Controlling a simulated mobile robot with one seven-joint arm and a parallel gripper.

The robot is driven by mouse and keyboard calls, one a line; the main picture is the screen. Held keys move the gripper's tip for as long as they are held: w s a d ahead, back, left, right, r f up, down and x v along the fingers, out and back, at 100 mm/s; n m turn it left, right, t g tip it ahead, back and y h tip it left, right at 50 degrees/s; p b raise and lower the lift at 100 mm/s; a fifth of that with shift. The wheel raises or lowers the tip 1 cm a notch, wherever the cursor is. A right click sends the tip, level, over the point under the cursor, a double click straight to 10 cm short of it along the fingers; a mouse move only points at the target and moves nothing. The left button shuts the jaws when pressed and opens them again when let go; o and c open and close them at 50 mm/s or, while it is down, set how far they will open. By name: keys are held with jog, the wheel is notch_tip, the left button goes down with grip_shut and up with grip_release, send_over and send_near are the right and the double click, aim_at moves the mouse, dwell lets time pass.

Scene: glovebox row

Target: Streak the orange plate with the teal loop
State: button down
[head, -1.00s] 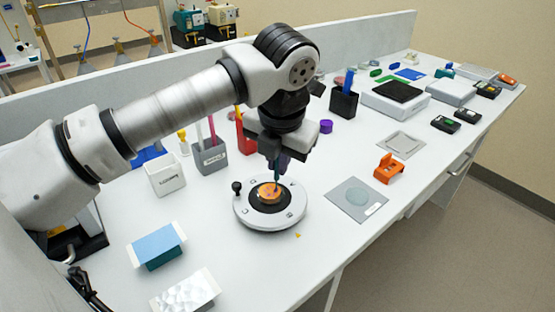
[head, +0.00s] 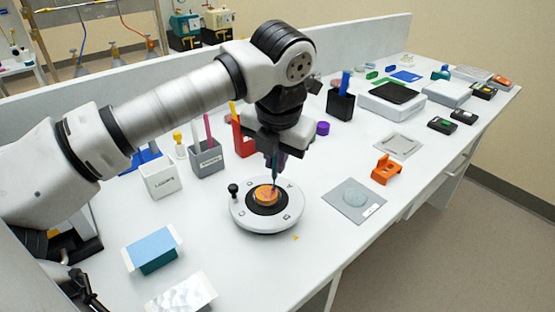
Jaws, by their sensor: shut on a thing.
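The orange plate (head: 265,193) sits on the dark centre of a round white turntable (head: 266,217) near the front middle of the bench. My gripper (head: 275,160) is above it and points down, shut on the thin teal loop (head: 275,178). The loop's lower end reaches the right side of the plate; whether it touches the surface is too small to tell. Purple marks show on the plate. The jaws partly hide the loop's upper part.
A white holder (head: 161,177), a grey holder (head: 207,161) and a red holder (head: 243,140) stand behind left. A grey mat (head: 340,205) and an orange stand (head: 387,170) lie right. A blue-topped block (head: 152,247) is front left.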

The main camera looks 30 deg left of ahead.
jog(key=shift+s+a+b, duration=0.35)
jog(key=shift+s+b, duration=0.15)
jog(key=shift+s, duration=0.25)
jog(key=shift+s+a+b, duration=0.35)
jog(key=shift+s+b, duration=0.15)
jog(key=shift+s, duration=0.25)
dwell(1.6)
jog(key=shift+w+a, duration=0.15)
jog(key=shift+a, duration=0.2)
dwell(0.5)
jog(key=shift+w+d+b, duration=0.25)
jog(key=shift+w+b, duration=0.15)
jog(key=shift+w, duration=0.35)
jog(key=shift+w+d+b, duration=0.25)
jog(key=shift+w+b, duration=0.1)
jog(key=shift+w, duration=0.4)
dwell(1.3)
jog(key=shift+r+p, duration=1.9)
jog(key=shift+r, duration=1.15)
